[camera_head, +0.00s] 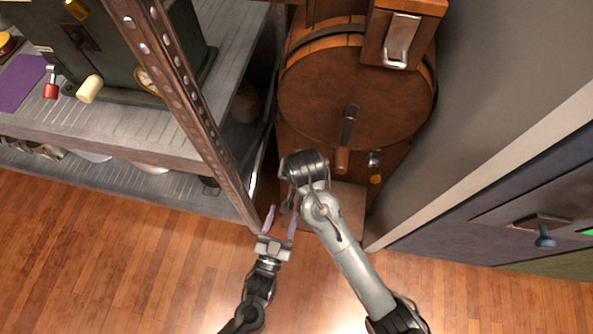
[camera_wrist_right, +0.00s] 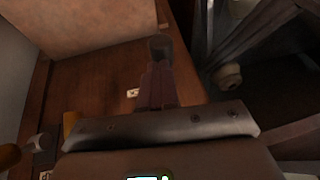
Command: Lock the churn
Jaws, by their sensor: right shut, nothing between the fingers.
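The churn (camera_head: 350,85) is a wooden barrel with dark metal bands, lying with its round lid toward me. A crank with a wooden handle (camera_head: 342,158) hangs from the lid's centre. A small metal lever with an orange tip (camera_head: 375,172) sits below the lid, on the wooden stand. My right wrist is left of the crank handle, in front of the stand; its fingers are mostly hidden in the head view. In the right wrist view my right gripper (camera_wrist_right: 159,50) is shut and empty, before a brown wooden panel (camera_wrist_right: 100,80). My left gripper (camera_head: 281,221) is open and empty, low beside the shelf post.
A wooden block with a metal latch (camera_head: 401,40) is at the top right of the churn. A metal shelf rack (camera_head: 165,75) stands close on the left, a grey wall (camera_head: 490,90) on the right. The wooden floor (camera_head: 130,260) in front is clear.

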